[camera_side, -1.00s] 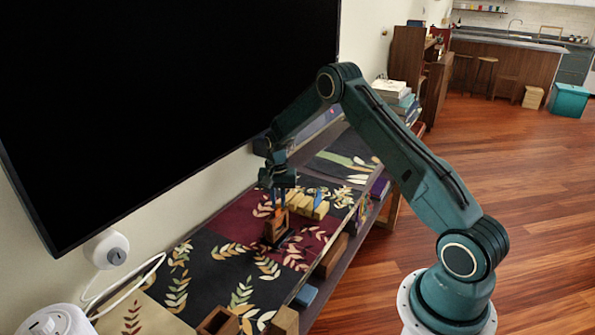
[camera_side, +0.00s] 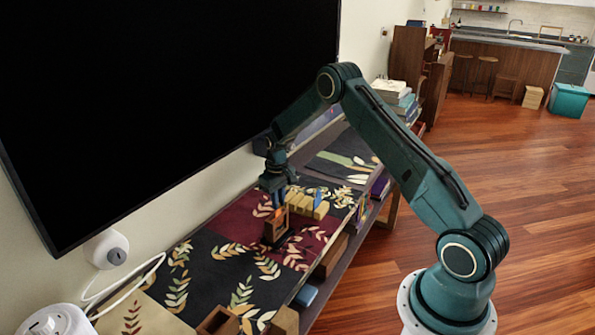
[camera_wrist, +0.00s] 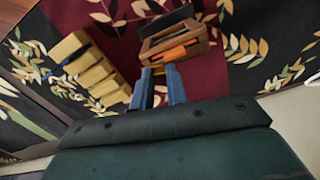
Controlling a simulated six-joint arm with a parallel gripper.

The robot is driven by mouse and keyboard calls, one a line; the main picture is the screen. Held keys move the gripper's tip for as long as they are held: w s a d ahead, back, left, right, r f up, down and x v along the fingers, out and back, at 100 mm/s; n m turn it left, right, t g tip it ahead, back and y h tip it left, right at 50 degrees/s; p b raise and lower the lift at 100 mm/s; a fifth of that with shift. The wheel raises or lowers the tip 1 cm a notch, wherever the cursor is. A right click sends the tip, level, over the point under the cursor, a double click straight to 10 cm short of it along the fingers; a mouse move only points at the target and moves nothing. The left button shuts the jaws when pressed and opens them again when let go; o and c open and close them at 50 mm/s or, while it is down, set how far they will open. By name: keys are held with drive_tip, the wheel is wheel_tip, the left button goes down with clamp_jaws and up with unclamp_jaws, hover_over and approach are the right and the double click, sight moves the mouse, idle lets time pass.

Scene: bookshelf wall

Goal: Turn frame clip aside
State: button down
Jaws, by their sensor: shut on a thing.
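A small wooden frame (camera_side: 274,233) stands on the patterned cloth of the shelf top. It also shows in the wrist view (camera_wrist: 193,36), with a dark part behind it. The orange frame clip (camera_wrist: 175,53) sits at the frame's near edge, and a bit of orange (camera_side: 279,212) shows in the side view. My gripper (camera_side: 278,203) points down at the top of the frame, shut on the clip. In the wrist view, the two blue fingertips (camera_wrist: 160,69) reach the frame's near edge at the clip. The exact contact is partly hidden by the fingers.
Several yellow-tan blocks (camera_side: 307,205) lie in a row close beside the frame. A large dark screen (camera_side: 170,90) hangs on the wall behind. Wooden boxes (camera_side: 285,321) and a blue block (camera_side: 306,296) are near the shelf's front edge. The cloth left of the frame is clear.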

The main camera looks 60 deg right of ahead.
drive_tip(key=shift+n, duration=0.5)
drive_tip(key=c, duration=1.4)
unclamp_jaws()
drive_tip(key=shift+r, duration=0.15)
wheel_tip(320, 180, up, 14)
drive_tip(key=shift+f, duration=0.2)
drive_tip(key=shift+c, duration=0.8)
drive_tip(key=shift+a, duration=0.1)
